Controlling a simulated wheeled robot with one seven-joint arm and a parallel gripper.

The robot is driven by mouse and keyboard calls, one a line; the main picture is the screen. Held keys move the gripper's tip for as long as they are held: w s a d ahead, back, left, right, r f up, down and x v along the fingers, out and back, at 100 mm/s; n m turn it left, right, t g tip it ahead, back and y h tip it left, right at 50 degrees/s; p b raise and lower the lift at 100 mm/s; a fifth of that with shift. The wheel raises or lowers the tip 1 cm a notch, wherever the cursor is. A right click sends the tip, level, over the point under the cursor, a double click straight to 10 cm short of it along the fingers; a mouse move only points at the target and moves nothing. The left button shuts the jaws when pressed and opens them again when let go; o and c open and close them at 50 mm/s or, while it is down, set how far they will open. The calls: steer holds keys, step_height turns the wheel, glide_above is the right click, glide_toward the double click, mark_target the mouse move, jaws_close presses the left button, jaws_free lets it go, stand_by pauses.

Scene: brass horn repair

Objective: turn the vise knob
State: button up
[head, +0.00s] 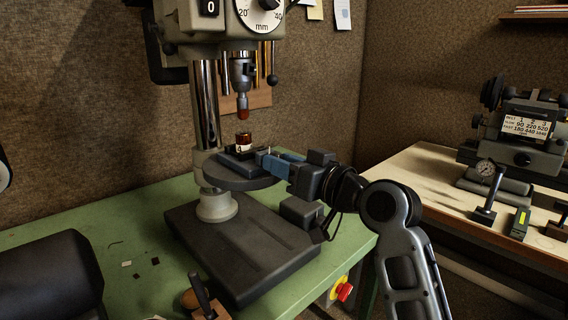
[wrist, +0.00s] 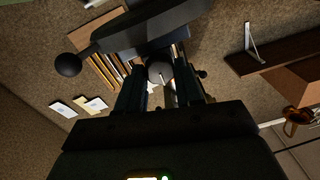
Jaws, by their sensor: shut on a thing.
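A small dark vise (head: 228,163) sits on the round table (head: 250,184) of a grey drill press, with a brown piece (head: 243,141) upright at it. My gripper (head: 266,157) reaches in from the right at the vise's right side, its blue fingers shut on the vise knob, which they mostly hide in the head view. In the wrist view my gripper (wrist: 160,77) points at the vise, and a grey round part, seemingly the knob (wrist: 160,71), shows between the two dark fingers. The knob's turn angle cannot be told.
The drill chuck (head: 242,75) hangs just above the brown piece. The press column (head: 206,105) stands to the left. A lever ball (head: 273,79) hangs above my gripper. The green bench (head: 130,235) holds small scraps; a lathe (head: 520,130) stands at right.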

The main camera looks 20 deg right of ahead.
steer(key=shift+m+p, duration=1.9)
steer(key=shift+m, duration=1.6)
steer(key=shift+d, duration=0.1)
steer(key=o, duration=1)
steer(key=shift+o, duration=0.2)
steer(key=shift+f, duration=0.1)
steer(key=b+v, duration=0.2)
steer(key=v, duration=0.5)
steer(key=shift+s, duration=0.4)
